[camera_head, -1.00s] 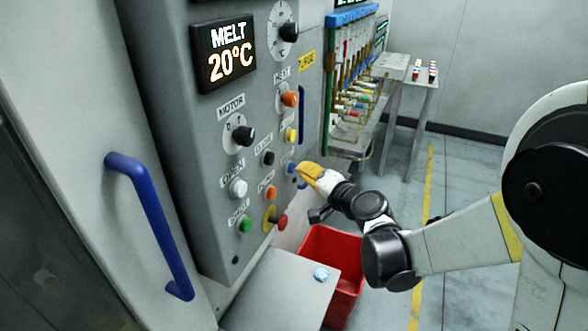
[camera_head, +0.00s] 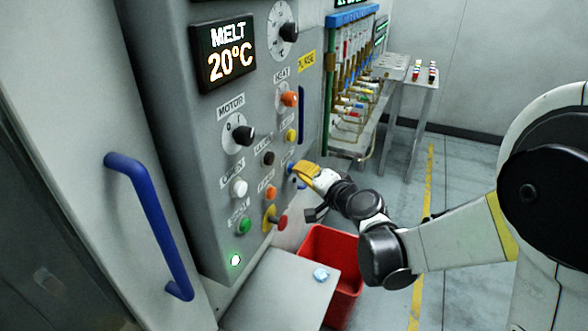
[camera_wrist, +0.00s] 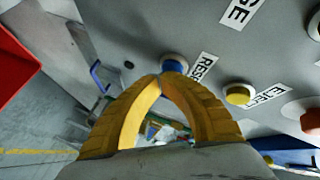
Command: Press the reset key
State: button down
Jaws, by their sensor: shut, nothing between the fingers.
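The reset key is a blue round button (camera_wrist: 174,66) beside the label "RESET" in the wrist view. In the head view the blue key (camera_head: 290,168) shows as a small patch at the right of the grey panel. My yellow gripper (camera_head: 299,169) is shut and empty, with its tips at the blue key. In the wrist view the joined fingertips of my gripper (camera_wrist: 161,77) overlap the lower edge of the key and appear to touch it. How far the key is pushed in cannot be told.
A yellow button (camera_wrist: 239,94) labelled "EJECT" sits close to the key. A red mushroom button (camera_head: 280,222) is below. A red bin (camera_head: 345,282) and a grey shelf (camera_head: 275,300) are underneath.

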jog(key=shift+d, duration=0.1)
jog(key=shift+s+d, duration=0.3)
jog(key=shift+d, duration=0.4)
jog(key=d, duration=0.1)
jog(key=s+d, duration=0.1)
jog(key=d, duration=0.2)
jog(key=shift+s+d, duration=0.35)
dwell(0.4)
jog(key=s+d+n+g+h, duration=0.1)
jog(key=s+d+g+h, duration=0.1)
jog(key=s+d, duration=0.3)
jog(key=s+d+f+n+g+h, duration=0.1)
jog(key=s+d+h, duration=0.3)
jog(key=s, duration=0.9)
jog(key=s+d+f+n+g+h, duration=0.1)
jog(key=s+d+n+g+h, duration=0.1)
jog(key=s+d, duration=0.5)
jog(key=shift+s+n+g+h, duration=0.45)
jog(key=shift+s+n, duration=0.25)
jog(key=shift+s, duration=0.5)
